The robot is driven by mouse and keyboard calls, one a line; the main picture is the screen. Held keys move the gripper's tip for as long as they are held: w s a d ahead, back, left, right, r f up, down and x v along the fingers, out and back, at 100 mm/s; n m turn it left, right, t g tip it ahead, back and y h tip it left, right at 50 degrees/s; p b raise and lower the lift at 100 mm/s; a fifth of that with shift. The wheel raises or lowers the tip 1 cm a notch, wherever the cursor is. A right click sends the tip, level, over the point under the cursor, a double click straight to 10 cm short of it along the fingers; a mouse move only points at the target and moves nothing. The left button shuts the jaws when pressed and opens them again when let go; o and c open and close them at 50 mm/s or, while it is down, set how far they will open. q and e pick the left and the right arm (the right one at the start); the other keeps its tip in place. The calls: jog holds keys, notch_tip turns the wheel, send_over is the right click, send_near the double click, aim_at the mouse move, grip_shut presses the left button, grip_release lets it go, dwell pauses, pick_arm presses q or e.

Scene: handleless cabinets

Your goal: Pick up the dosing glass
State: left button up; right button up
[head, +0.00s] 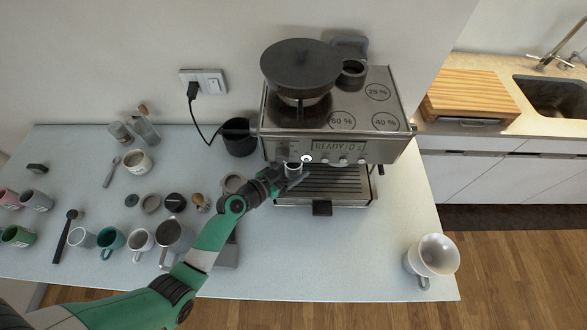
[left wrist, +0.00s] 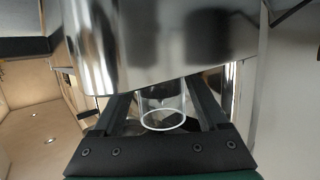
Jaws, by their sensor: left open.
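The dosing glass is a small clear cup (head: 292,168) at the front of the espresso machine (head: 388,98), just below its control panel. In the left wrist view the clear glass (left wrist: 163,112) shows between the two dark fingers, its round rim facing the camera. My left gripper (head: 284,178) is open, with its fingers on either side of the glass. I cannot tell whether the fingers touch the glass. My right gripper is not in view.
The drip tray (head: 335,184) lies beside my left gripper. A grinder hopper (head: 300,65) stands on the machine. Several cups, including a teal mug (head: 111,240), and a metal pitcher (head: 174,236) stand left.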

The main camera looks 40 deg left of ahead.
pick_arm(q)
jog(key=shift+c, duration=0.2)
grip_shut()
jog(key=shift+r+p, duration=0.35)
jog(key=shift+r, duration=0.3)
notch_tip(320, 180, up, 3)
jog(key=shift+f+p, duration=0.2)
jog(key=shift+p, duration=0.3)
jog(key=s+b, duration=0.2)
jog(key=s, duration=1.6)
jog(key=shift+a+f, duration=0.2)
